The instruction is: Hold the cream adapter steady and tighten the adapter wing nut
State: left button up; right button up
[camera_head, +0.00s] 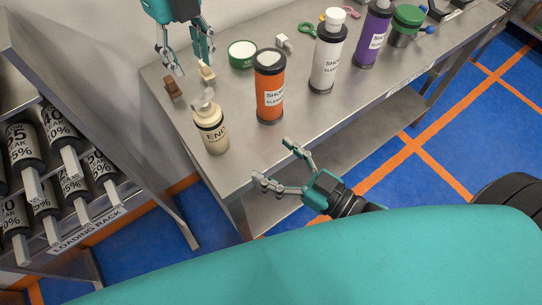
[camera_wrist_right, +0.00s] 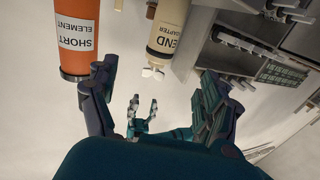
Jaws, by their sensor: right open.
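The cream adapter (camera_head: 211,131), labelled END, stands upright near the front left corner of the grey table. Its pale wing nut (camera_head: 204,99) sits on top. The right wrist view also shows the adapter (camera_wrist_right: 167,30) upside down, with the white wing nut (camera_wrist_right: 152,73) at its end. My left gripper (camera_head: 188,66) is open and empty above the back of the table, behind the adapter. My right gripper (camera_head: 272,164) is open and empty in front of the table edge, right of the adapter and apart from it.
An orange short element (camera_head: 269,92) stands close right of the adapter. A white bottle (camera_head: 327,57) and a purple one (camera_head: 372,36) stand further right. A brown block (camera_head: 174,89) and a beige block (camera_head: 206,72) lie behind the adapter. A loading rack (camera_head: 88,237) stands at left.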

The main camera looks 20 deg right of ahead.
aim_at(220, 129)
jog(key=x, duration=1.7)
jog(key=shift+a, duration=0.35)
grip_shut()
dwell(0.3)
dwell(0.8)
